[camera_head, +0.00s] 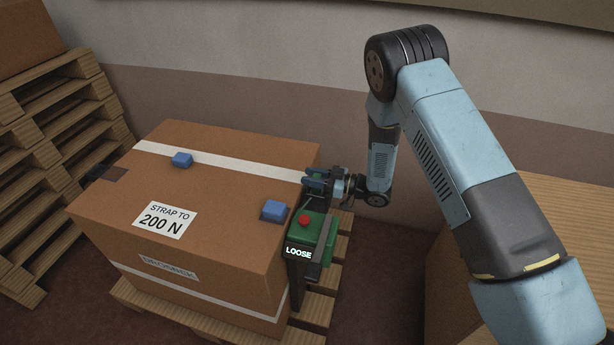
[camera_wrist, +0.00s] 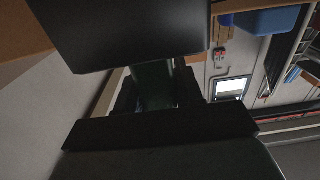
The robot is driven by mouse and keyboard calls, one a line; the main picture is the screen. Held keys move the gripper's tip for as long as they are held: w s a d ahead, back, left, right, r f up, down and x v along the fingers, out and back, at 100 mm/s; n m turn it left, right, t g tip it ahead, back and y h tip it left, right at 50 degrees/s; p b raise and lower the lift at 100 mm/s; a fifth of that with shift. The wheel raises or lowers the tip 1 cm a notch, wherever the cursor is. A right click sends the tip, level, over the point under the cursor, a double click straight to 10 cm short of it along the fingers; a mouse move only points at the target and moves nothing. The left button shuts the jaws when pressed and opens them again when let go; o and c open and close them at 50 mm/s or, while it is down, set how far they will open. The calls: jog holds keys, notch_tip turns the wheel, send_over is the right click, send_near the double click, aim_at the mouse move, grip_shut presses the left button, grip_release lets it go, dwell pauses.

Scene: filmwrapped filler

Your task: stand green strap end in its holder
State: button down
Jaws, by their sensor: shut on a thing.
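My gripper (camera_head: 318,182) is beside the upper right edge of the big carton, just above the green tensioner box. In the wrist view, a green piece (camera_wrist: 152,86), which looks like the green strap end, is between the dark jaws, and my gripper is shut on it. Its ends are hidden by dark parts in front. In the head view I cannot make the strap end out behind the fingers. The green box (camera_head: 299,230) has a red button (camera_head: 304,221) and a lit display (camera_head: 299,253) reading LOOSE. I cannot identify the holder for certain.
The carton (camera_head: 215,220) stands on a wooden pallet (camera_head: 318,309). Stacked pallets (camera_head: 50,130) are at left. Another wooden surface (camera_head: 560,215) is at right, beneath my arm.

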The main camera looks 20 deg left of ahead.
jog(key=shift+f, duration=0.1)
jog(key=c, duration=0.7)
grip_release()
jog(key=d, duration=0.4)
jog(key=w+d, duration=0.1)
jog(key=d, duration=0.7)
jog(key=shift+w, duration=0.2)
